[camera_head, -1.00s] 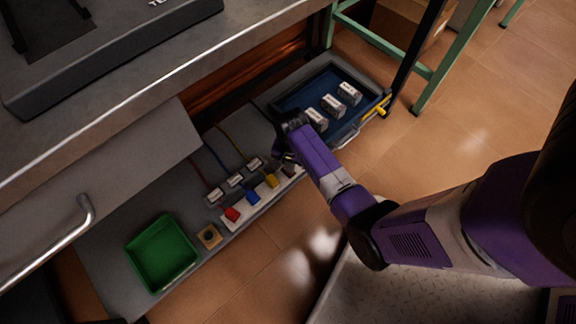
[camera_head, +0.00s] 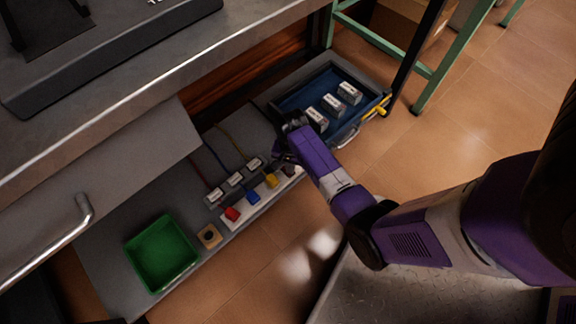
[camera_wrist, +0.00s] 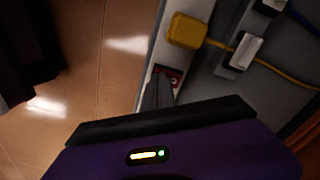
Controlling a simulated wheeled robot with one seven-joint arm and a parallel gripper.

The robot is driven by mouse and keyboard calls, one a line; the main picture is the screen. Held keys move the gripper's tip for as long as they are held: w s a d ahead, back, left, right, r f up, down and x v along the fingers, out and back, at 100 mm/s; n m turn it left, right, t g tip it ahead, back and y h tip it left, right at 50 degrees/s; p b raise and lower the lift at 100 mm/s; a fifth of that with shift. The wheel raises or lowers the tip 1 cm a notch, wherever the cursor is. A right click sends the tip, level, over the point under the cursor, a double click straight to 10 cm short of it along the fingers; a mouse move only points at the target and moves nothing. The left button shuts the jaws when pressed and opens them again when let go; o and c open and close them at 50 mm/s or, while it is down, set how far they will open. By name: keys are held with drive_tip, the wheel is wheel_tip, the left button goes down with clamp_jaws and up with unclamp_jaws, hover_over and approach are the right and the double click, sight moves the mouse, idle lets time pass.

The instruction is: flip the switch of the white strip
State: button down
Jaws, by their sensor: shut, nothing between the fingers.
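The white strip (camera_head: 265,202) lies on the grey lower shelf in the head view, with red (camera_head: 232,214), blue (camera_head: 253,196) and yellow (camera_head: 271,180) plugs in a row along it. My gripper (camera_head: 284,158) is at the strip's right end, pointing down, and partly hides that end. In the wrist view, my gripper (camera_wrist: 158,86) is shut and empty, with its dark fingertips right beside the strip's small dark switch with red on it (camera_wrist: 173,77). Contact cannot be told. The yellow plug (camera_wrist: 187,31) sits just beyond the switch. The switch's position is unclear.
Labelled white blocks (camera_head: 235,180) lie behind the strip with coloured cables. A blue tray (camera_head: 290,101) with white boxes is at the right, a green tray (camera_head: 160,255) at the left. The worktop (camera_head: 130,130) and open drawer overhang the shelf.

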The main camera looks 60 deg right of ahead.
wheel_tip(320, 180, up, 7)
drive_tip(key=p, duration=0.7)
drive_tip(key=shift+f, duration=0.15)
idle(0.5)
